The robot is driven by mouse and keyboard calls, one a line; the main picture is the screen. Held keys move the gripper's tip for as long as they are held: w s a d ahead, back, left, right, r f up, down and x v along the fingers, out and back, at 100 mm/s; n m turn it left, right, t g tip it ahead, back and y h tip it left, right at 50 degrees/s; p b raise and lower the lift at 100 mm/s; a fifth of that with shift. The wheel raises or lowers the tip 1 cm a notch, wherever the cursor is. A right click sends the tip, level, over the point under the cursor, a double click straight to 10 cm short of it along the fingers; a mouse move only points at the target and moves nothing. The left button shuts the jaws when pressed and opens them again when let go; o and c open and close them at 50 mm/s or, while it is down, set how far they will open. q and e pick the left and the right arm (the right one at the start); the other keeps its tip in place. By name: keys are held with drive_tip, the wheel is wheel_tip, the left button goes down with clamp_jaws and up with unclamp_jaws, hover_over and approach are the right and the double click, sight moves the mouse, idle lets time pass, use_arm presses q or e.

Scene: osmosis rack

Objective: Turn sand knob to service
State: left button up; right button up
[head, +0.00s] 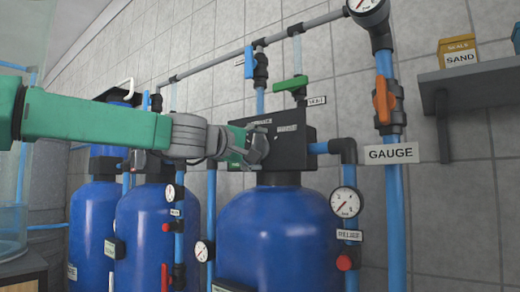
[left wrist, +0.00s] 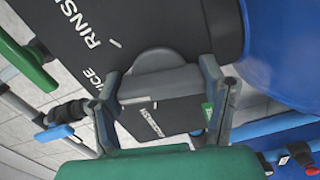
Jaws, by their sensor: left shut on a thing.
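The black control head (head: 290,132) sits on top of the large blue tank (head: 280,235) in the head view. My left gripper (head: 256,150) is at its front face. In the left wrist view the gripper (left wrist: 165,90) has its two fingers on either side of a grey knob (left wrist: 155,62) on the black head (left wrist: 200,25). White lettering on the head (left wrist: 80,30) shows "RINS" and part of a word ending in "ICE". The knob's pointing direction is hard to tell, as the fingers cover part of it. My right gripper is not in view.
Two more blue tanks (head: 145,235) stand at the left. A green-handled valve (head: 290,83) and a blue-handled valve (head: 249,62) are above. Pipes, a gauge (head: 345,202) and an orange valve (head: 384,100) are at the right. A shelf (head: 475,82) holds a yellow box labelled SAND (head: 459,52).

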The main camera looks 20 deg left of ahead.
use_arm(q)
drive_tip(key=shift+a+n, duration=0.25)
drive_tip(key=shift+n, duration=0.75)
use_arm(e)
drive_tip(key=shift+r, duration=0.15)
use_arm(q)
drive_tip(key=shift+w+f, duration=0.1)
drive_tip(key=o, duration=1.1)
drive_tip(key=shift+s+a, duration=0.2)
drive_tip(key=shift+a, duration=0.2)
drive_tip(key=shift+s+a, duration=0.1)
drive_tip(key=shift+a, duration=0.05)
drive_tip(key=v, duration=1.1)
drive_tip(key=shift+s, duration=0.3)
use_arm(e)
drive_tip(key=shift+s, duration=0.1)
